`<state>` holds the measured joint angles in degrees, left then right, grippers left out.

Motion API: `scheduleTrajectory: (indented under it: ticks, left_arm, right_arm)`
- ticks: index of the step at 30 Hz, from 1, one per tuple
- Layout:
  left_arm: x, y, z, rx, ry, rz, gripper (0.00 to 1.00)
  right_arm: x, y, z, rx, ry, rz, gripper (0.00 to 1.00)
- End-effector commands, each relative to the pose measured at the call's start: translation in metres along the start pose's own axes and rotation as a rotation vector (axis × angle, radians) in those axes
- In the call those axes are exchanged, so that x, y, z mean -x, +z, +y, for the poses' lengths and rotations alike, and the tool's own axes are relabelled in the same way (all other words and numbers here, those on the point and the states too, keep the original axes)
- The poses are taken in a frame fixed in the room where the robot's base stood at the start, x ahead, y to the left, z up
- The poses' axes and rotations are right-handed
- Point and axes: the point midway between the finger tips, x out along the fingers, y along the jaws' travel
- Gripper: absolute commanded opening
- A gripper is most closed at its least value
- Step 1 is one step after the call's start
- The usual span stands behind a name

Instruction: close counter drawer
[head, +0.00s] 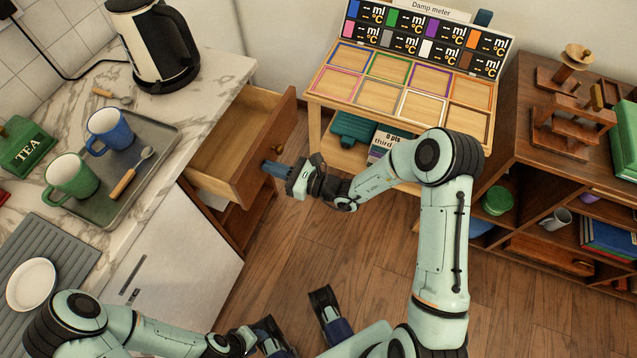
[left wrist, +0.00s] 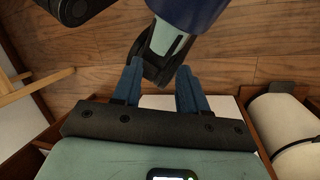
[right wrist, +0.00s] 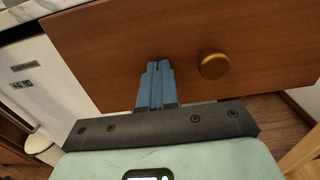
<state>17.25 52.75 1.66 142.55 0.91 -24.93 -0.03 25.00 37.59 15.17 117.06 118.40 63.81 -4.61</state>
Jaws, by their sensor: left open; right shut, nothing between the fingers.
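The counter drawer (head: 228,148) is pulled out from under the marble counter, and its pale wooden inside looks empty. Its brown front (head: 281,130) faces right in the head view and fills much of the right wrist view (right wrist: 120,50). A round brass knob (right wrist: 214,66) is on that front. My right gripper (head: 268,168) is shut and empty, with its fingertips (right wrist: 158,68) at the drawer front, beside the knob. I cannot tell whether they touch it. My left gripper (head: 272,338) is open and empty, low over the floor, away from the drawer; its spread fingers show in the left wrist view (left wrist: 158,85).
The counter (head: 225,75) holds a kettle (head: 152,45) and a grey tray (head: 165,130) with two mugs. A small wooden table (head: 312,125) stands behind the drawer. A brown shelf unit (head: 505,125) is at right. Wooden floor (head: 290,265) is clear between.

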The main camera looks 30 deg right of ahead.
Motion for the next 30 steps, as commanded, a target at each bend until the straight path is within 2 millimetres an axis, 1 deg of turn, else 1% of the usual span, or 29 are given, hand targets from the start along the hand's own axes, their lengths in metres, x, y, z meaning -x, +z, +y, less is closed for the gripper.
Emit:
scheduleTrajectory:
  ticks: [1, 4, 6, 9, 12, 15, 18, 21, 25, 30]
  left_arm:
    - [-0.003, -0.001, -0.001, 0.0, 0.0, 0.002, 0.43]
    - [-0.007, -0.004, -0.002, 0.0, 0.001, 0.011, 0.43]
    - [-0.011, -0.011, -0.003, 0.001, 0.0, 0.03, 0.43]
    - [-0.017, -0.022, -0.006, 0.004, -0.001, 0.056, 0.43]
    - [-0.021, -0.032, -0.008, 0.006, -0.002, 0.085, 0.43]
    - [-0.025, -0.041, -0.01, 0.008, -0.003, 0.107, 0.43]
    - [-0.028, -0.046, -0.011, 0.009, -0.004, 0.123, 0.43]
    - [-0.029, -0.051, -0.012, 0.01, -0.004, 0.135, 0.43]
    - [-0.03, -0.053, -0.012, 0.011, -0.004, 0.141, 0.43]
    - [-0.03, -0.053, -0.012, 0.011, -0.004, 0.143, 0.43]
  right_arm:
    - [-0.019, -0.001, 0.002, 0.001, 0.006, -0.005, 0.0]
    - [-0.052, -0.002, 0.002, 0.0, 0.005, -0.004, 0.0]
    - [-0.074, -0.002, 0.002, -0.001, 0.004, -0.004, 0.0]
    - [-0.102, -0.002, 0.002, 0.0, 0.003, -0.003, 0.0]
    - [-0.124, -0.003, 0.001, 0.0, 0.002, -0.003, 0.0]
    - [-0.142, -0.002, 0.001, 0.0, 0.001, -0.002, 0.0]
    - [-0.155, -0.002, 0.001, 0.0, 0.001, -0.001, 0.0]
    - [-0.163, -0.001, 0.0, -0.001, 0.0, -0.001, 0.0]
    - [-0.168, 0.0, 0.0, 0.0, 0.0, -0.001, 0.0]
    - [-0.17, 0.002, 0.0, 0.0, 0.0, -0.003, 0.0]
